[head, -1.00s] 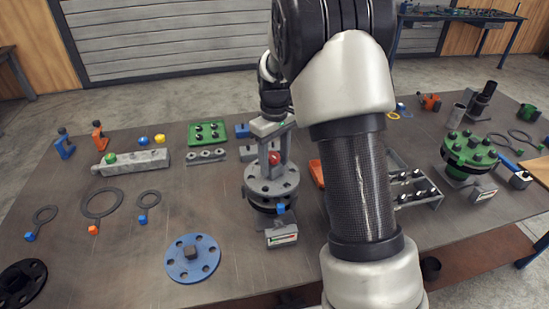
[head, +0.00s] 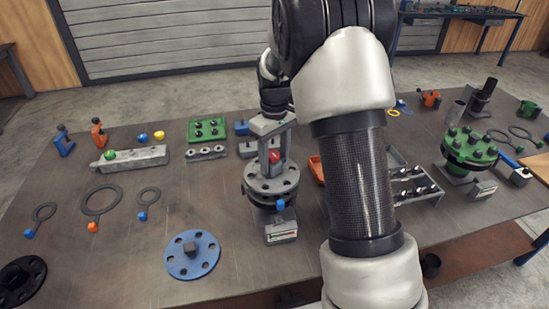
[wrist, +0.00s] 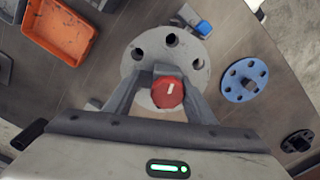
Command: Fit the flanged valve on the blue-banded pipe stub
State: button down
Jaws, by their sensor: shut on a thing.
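The flanged valve is a grey disc with bolt holes (head: 262,186) and a red knob (head: 274,157) on top. My gripper (head: 270,148) points down and is shut on the valve's upper part, below the red knob's sides. The valve sits right above a dark flange (head: 266,204) on a stub; I cannot tell whether the faces touch. A blue tag (head: 280,205) shows at this stub's front; no blue band is clearly visible. In the wrist view the grey disc (wrist: 133,66), red knob (wrist: 167,92) and blue tag (wrist: 203,28) show; the stub is hidden beneath the disc.
A small box with a display (head: 281,231) stands in front of the stub. A blue flange (head: 205,262) and a black flange (head: 30,270) lie to the left. A green flanged stub (head: 468,150) stands at right. An orange tray (wrist: 58,25) is near the valve.

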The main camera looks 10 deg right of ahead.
jog(key=shift+f+b, duration=0.35)
jog(key=shift+f, duration=0.2)
jog(key=shift+f, duration=0.1)
dwell(0.5)
jog(key=shift+f, duration=0.3)
dwell(0.3)
jog(key=c, duration=0.8)
grip_release()
jog(key=shift+c, duration=0.2)
jog(key=shift+o, duration=0.6)
jog(key=shift+f+b, duration=0.1)
jog(key=shift+b, duration=0.2)
